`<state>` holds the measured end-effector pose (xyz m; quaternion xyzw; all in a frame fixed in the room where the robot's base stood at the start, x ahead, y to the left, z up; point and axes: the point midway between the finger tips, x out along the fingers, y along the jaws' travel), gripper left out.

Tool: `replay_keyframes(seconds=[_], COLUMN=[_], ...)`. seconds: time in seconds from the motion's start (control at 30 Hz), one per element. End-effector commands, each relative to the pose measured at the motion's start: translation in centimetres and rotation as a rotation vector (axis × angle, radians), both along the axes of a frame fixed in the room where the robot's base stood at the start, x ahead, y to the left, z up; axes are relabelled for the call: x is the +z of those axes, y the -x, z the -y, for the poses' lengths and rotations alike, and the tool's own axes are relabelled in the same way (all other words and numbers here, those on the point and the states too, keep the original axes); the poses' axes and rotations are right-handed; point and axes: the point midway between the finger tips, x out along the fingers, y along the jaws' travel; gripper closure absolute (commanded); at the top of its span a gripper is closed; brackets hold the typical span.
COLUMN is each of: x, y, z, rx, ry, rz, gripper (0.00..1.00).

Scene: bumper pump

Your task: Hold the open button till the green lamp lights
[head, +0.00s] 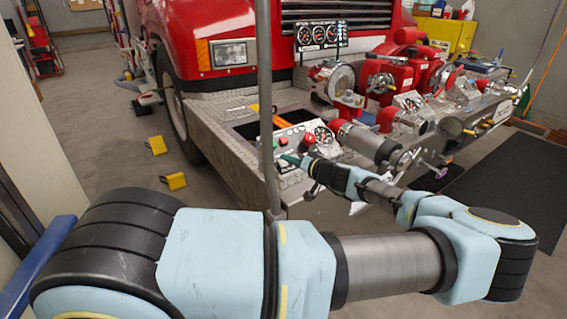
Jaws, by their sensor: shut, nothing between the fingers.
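A small light-coloured control panel (291,136) sits on the fire truck's front bumper, with a round gauge (325,134), a red knob and other small controls. My gripper (296,163) is shut and empty, reaching in from the right with its tips at the panel's near edge. A small green part shows right at the tips; I cannot tell whether it is a button or a lamp, lit or unlit. I cannot tell whether the tips touch a control. The open button and the green lamp cannot be made out for sure at this size.
A thin grey upright pole (265,90) stands in front of the bumper, left of my gripper. Red and metal pump fittings (395,80) crowd the bumper to the right. Yellow wheel chocks (174,181) lie on the floor at left. A dark mat (515,180) lies at right.

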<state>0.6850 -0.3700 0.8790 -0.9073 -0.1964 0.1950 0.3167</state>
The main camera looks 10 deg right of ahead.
Motion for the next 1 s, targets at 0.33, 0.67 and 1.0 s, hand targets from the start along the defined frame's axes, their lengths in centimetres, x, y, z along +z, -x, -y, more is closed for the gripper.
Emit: replay_keyframes(seconds=[0.33,0.67,1.0], x=[-0.68,-0.71,-0.88], y=[-0.25,-0.39,-0.46], z=[-0.14,-0.20,-0.22], rx=[0.000,0.000,0.000], ry=[0.000,0.000,0.000], rz=[0.000,0.000,0.000], gripper=[1.00,1.00,1.00])
